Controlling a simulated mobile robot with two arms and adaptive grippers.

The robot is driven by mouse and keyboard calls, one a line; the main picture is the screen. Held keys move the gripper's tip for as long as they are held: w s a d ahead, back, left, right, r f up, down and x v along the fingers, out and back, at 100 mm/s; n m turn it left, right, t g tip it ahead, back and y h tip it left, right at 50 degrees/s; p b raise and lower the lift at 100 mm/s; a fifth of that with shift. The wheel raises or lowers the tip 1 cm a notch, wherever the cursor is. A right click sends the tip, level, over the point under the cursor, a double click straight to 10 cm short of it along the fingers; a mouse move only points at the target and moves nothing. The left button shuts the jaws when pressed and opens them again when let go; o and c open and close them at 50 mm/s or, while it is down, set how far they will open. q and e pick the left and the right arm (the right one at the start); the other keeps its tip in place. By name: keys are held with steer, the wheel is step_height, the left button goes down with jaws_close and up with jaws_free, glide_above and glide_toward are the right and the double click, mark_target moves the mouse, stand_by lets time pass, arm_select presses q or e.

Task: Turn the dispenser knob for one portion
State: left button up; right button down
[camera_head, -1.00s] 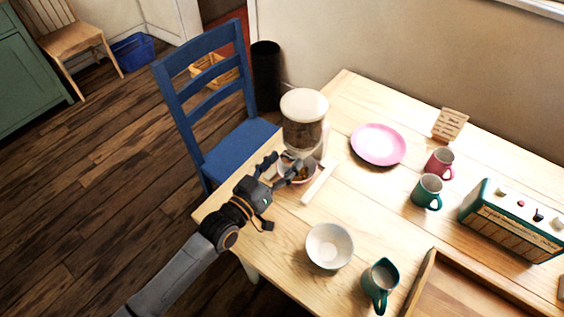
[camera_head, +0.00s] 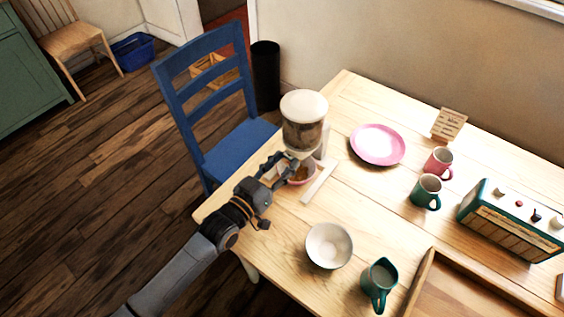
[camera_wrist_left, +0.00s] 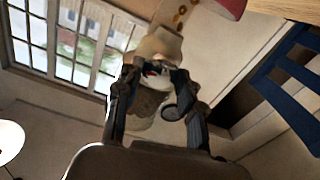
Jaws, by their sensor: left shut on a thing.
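The dispenser (camera_head: 303,125) stands upright near the table's far left edge, with a cream lid and a clear hopper of brown contents. My left gripper (camera_head: 283,163) is at its lower front, shut on the dispenser knob, which the fingers mostly hide. In the left wrist view my gripper (camera_wrist_left: 158,75) has its fingers on both sides of the knob, and the dispenser (camera_wrist_left: 146,105) shows behind them. A pink bowl (camera_head: 310,178) sits under the outlet with some brown pieces in it. Small brown pieces also show near the outlet in the left wrist view. My right gripper is not in view.
A white bowl (camera_head: 329,246) and a teal jug (camera_head: 379,285) stand nearer on the table. A pink plate (camera_head: 378,145), two mugs, a small sign (camera_head: 449,124) and a radio (camera_head: 512,222) are to the right. A blue chair (camera_head: 225,120) stands close on the left.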

arm_select(q)
steer(key=m+p, duration=0.1)
steer(key=m, duration=0.2)
steer(key=shift+m, duration=2.3)
steer(key=o, duration=1.2)
steer(key=shift+c, duration=0.2)
steer(key=shift+s+a, duration=0.25)
steer(key=shift+s, duration=0.15)
steer(key=v, duration=1.1)
